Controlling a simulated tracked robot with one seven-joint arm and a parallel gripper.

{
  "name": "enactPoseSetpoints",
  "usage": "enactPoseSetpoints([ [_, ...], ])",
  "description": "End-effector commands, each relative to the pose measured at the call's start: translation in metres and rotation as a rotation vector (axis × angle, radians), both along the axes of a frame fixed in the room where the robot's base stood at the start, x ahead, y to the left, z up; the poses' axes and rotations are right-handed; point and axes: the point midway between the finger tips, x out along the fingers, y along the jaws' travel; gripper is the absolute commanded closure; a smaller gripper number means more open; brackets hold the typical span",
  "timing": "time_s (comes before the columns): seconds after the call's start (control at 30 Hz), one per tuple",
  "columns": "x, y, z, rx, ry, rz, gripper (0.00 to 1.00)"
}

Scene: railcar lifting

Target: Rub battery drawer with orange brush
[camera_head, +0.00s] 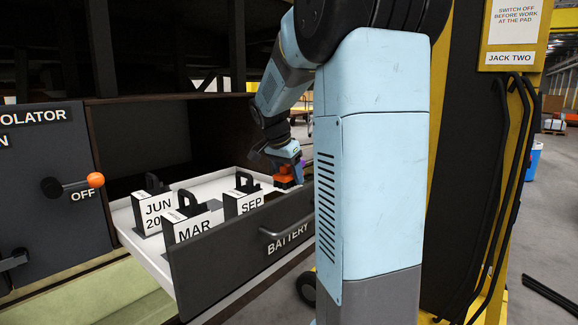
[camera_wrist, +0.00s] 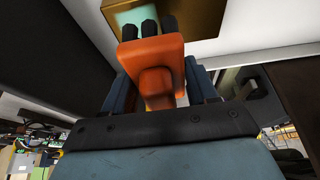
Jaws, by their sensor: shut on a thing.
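The battery drawer (camera_head: 231,254) is pulled out, with a dark front, a metal handle and a white inside. Black holders with white cards JUN (camera_head: 157,212), MAR (camera_head: 192,228) and SEP (camera_head: 243,203) stand in it. My gripper (camera_head: 286,167) is over the drawer's far right part, pointing down. It is shut on the orange brush (camera_head: 289,176), which also shows between the blue fingers in the wrist view (camera_wrist: 157,58). The brush's black bristles overlap a brass-coloured block (camera_wrist: 197,17) with a teal patch (camera_wrist: 137,15); I cannot tell whether they touch it.
A dark panel with an orange-knobbed lever (camera_head: 95,180) at OFF stands left of the drawer. A yellow post (camera_head: 511,60) labelled JACK TWO, with hanging black cables, is at right. My arm hides part of the middle.

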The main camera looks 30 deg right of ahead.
Motion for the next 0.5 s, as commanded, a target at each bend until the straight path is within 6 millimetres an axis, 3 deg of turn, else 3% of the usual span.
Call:
enactPoseSetpoints([
  [0.23,0.000,-0.001,0.022,-0.001,-0.001,0.000,0.67],
  [0.5,0.000,0.000,0.026,0.000,0.001,0.000,0.67],
])
